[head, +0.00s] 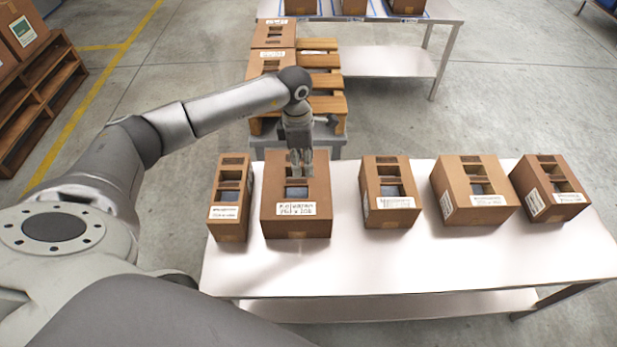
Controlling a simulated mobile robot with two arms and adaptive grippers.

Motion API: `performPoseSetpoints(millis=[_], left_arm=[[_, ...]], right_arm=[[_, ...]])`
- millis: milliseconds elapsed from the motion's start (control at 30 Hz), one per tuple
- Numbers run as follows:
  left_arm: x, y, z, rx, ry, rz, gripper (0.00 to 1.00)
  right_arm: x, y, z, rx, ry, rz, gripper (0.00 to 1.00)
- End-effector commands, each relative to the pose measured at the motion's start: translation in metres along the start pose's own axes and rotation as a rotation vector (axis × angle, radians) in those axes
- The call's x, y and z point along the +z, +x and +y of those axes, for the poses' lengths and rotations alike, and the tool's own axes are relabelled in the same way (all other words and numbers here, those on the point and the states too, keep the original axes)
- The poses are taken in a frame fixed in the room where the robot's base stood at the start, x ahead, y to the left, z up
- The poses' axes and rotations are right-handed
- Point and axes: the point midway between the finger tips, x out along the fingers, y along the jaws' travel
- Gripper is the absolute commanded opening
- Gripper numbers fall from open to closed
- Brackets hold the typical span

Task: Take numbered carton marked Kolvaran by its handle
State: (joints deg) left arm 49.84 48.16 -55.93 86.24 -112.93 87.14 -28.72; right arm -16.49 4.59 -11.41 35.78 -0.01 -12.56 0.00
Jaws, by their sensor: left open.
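The carton marked Kolvaran (296,226) is a brown box with a white label on its front edge. It stands second from the left on the white table, and its top has cut-outs with a handle strip between them. My left gripper (302,168) is open, pointing down over the far part of this carton's top, at the handle. The fingers hide part of the handle, and I cannot tell whether they touch it. My right gripper is not in view.
A narrow carton (229,200) stands close on the left. Three more cartons (391,215) stand to the right. The white table (420,262) is clear in front. Behind are a pallet (328,80) with cartons and another table (385,62). A wooden rack (40,100) stands at far left.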

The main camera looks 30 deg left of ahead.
Motion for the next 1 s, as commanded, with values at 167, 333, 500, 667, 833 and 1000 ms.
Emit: performPoseSetpoints(millis=[167, 333, 500, 667, 833, 1000], left_arm=[[-0.021, 0.001, 0.010, 0.017, -0.006, 0.074, 0.46], [-0.022, 0.024, 0.009, 0.015, -0.006, 0.072, 0.46], [-0.022, 0.048, 0.009, 0.015, -0.006, 0.069, 0.46], [-0.023, 0.056, 0.009, 0.016, -0.006, 0.068, 0.46], [-0.026, 0.078, 0.005, 0.013, -0.006, 0.069, 0.46], [-0.028, 0.101, 0.004, 0.015, -0.007, 0.067, 0.46]], right_arm=[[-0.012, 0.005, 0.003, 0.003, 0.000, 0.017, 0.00], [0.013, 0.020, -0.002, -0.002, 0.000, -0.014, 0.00], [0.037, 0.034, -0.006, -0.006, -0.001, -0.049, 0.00], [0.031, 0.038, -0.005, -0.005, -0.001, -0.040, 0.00], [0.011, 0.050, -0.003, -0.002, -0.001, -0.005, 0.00], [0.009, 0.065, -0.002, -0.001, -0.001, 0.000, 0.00]])
